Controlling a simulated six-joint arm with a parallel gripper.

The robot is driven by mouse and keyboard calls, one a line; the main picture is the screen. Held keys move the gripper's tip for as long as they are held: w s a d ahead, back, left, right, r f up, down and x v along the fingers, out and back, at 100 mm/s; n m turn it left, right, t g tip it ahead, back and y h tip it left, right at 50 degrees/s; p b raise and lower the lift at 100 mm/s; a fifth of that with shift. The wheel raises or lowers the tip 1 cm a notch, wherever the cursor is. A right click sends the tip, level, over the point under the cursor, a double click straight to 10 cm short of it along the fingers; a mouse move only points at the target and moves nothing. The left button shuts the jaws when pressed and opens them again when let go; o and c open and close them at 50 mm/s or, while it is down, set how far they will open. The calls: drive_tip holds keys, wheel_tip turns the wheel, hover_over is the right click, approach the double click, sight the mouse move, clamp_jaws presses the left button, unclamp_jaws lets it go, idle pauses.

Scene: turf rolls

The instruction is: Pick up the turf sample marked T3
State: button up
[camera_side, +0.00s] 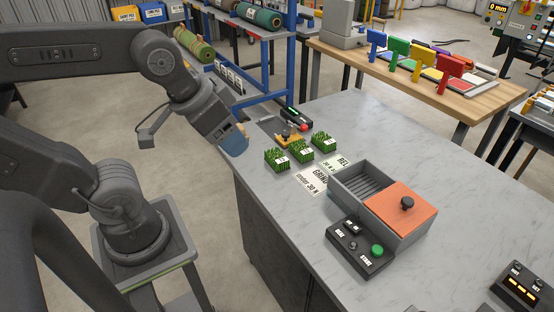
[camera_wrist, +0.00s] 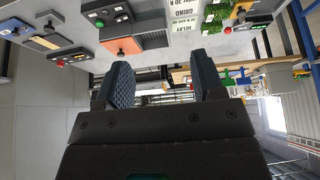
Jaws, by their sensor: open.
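Three small green turf samples stand in a slanting row on the grey bench (camera_side: 400,145) in the side view: a near-left one (camera_side: 277,163), a middle one (camera_side: 302,154) and a far-right one (camera_side: 323,142). Each has a small white tag, too small to read surely, so I cannot tell which is T3. Turf also shows upside down at the top of the wrist view (camera_wrist: 213,28). My gripper (camera_side: 238,145) is at the bench's left edge, left of the row and apart from it. In the wrist view its two blue-grey fingers (camera_wrist: 164,82) are open and empty.
A yellow-and-black device (camera_side: 288,134) stands just behind the row. Printed cards (camera_side: 312,180) lie in front of it. A grey box with an orange lid (camera_side: 399,208) and a button panel (camera_side: 360,249) stand nearer. A blue-framed shelf (camera_side: 288,65) rises behind.

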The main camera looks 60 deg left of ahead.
drive_tip(key=o, duration=0.4)
drive_tip(key=shift+c, duration=0.2)
drive_tip(key=m+g+y, duration=0.4)
drive_tip(key=m+g, duration=0.1)
drive_tip(key=m, duration=1.4)
hover_over(278, 155)
drive_tip(key=d, duration=0.2)
drive_tip(key=f, duration=2.1)
drive_tip(key=shift+s+a+f, duration=0.25)
drive_tip(key=shift+s, duration=0.15)
drive_tip(key=shift+y, duration=0.3)
drive_tip(key=shift+w+d+x, duration=0.1)
drive_tip(key=shift+d+x, duration=0.05)
drive_tip(key=shift+x, duration=1.3)
drive_tip(key=shift+w+d+x, duration=0.1)
drive_tip(key=shift+w+x, duration=0.05)
drive_tip(key=shift+x, duration=1.35)
